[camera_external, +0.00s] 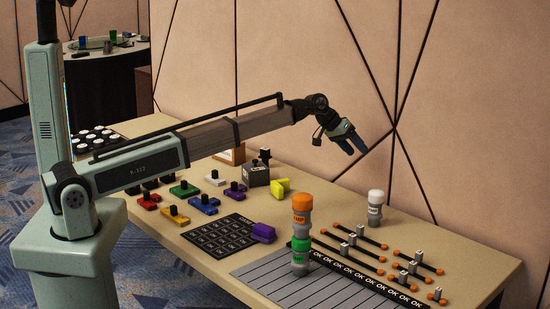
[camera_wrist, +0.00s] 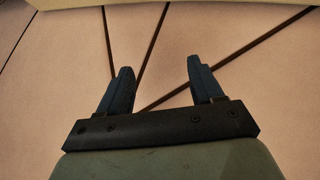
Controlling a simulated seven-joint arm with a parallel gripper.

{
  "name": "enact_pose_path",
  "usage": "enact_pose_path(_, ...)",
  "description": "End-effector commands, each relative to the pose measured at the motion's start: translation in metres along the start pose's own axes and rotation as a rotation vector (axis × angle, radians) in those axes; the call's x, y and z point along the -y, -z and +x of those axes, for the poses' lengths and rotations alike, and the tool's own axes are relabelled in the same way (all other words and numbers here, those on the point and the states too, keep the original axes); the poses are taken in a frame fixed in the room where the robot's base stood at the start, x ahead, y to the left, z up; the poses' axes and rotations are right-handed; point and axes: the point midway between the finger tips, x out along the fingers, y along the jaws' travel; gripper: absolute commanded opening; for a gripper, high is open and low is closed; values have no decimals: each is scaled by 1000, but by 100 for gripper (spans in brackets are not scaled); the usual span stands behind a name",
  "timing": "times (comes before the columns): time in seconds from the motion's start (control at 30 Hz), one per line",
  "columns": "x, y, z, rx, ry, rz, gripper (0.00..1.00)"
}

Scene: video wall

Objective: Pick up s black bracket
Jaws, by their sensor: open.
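My gripper (camera_external: 356,146) is raised high above the far side of the table, near the wall. In the wrist view my gripper (camera_wrist: 159,70) is open, with two dark blue fingers apart and nothing between them. Small dark pieces (camera_external: 151,182) lie on the table just below my arm, at the left of the coloured pieces. They may be black brackets, but my arm partly hides them and their shape is unclear. They are far from my gripper. The wrist view shows no bracket, only the wall.
Red (camera_external: 148,200), green (camera_external: 184,189), blue (camera_external: 205,205), white and purple pieces with black knobs lie on the table (camera_external: 200,256). A grey box (camera_external: 256,176), yellow piece (camera_external: 280,187), stacked orange-topped cylinders (camera_external: 301,230), a white-topped cylinder (camera_external: 375,208) and orange-ended rods stand or lie rightward.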

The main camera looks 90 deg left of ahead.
Motion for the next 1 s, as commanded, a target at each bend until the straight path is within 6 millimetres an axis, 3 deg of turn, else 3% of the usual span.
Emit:
enact_pose_path(0.03, 32, 6, -12, 1, 40, -6, 66)
enact_pose_path(0.3, 187, 22, -81, 34, 253, -31, 66)
enact_pose_path(0.5, 291, 17, -142, 75, 402, -67, 66)
enact_pose_path(0.6, 331, 12, -168, 96, 460, -86, 66)
enact_pose_path(0.8, 377, 2, -201, 124, 530, -111, 66)
enact_pose_path(1.0, 392, -1, -198, 132, 544, -116, 66)
